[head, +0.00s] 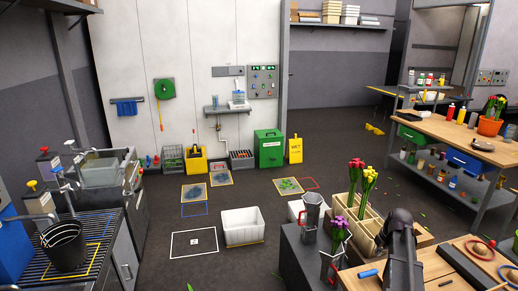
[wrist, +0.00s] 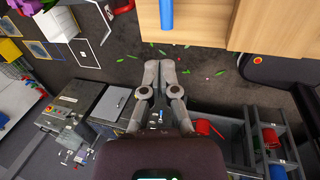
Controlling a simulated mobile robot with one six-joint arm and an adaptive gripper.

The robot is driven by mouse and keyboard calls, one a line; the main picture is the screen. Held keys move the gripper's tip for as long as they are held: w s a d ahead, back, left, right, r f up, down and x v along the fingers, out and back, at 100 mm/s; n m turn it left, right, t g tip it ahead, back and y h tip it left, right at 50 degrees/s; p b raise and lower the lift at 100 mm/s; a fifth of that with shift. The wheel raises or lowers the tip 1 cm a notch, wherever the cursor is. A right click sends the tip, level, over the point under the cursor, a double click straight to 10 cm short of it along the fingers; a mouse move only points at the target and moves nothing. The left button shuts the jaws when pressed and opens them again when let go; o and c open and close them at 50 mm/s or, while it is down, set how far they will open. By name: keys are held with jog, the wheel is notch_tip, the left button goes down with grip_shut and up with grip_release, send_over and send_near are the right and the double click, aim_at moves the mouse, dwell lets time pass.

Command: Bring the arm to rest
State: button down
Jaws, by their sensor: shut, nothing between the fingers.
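My gripper (wrist: 161,66) shows in the wrist view, pointing down past the edge of a wooden worktop, over the dark floor. Its two grey fingers are together with nothing between them. In the head view my dark arm stands over the front right worktop, and the gripper itself cannot be made out there.
A blue cylinder (wrist: 166,14) lies on the wooden worktop (wrist: 199,27) close to the gripper. Another grey jug (head: 312,211) stands beside the box. A white bin (head: 242,229) stands on the floor. The middle of the floor is mostly clear, with scattered leaves.

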jog(key=s+a+m+g, duration=0.1)
jog(key=s+a+m, duration=0.3)
jog(key=a, duration=0.7)
jog(key=s+a+m+g, duration=0.1)
jog(key=s+a+m, duration=0.3)
jog(key=a+m, duration=0.5)
jog(key=s+a+m+g, duration=0.1)
jog(key=s+a+m, duration=0.4)
jog(key=a, duration=0.8)
jog(key=shift+f+m, duration=0.35)
jog(key=shift+m, duration=0.35)
jog(key=shift+a, duration=0.1)
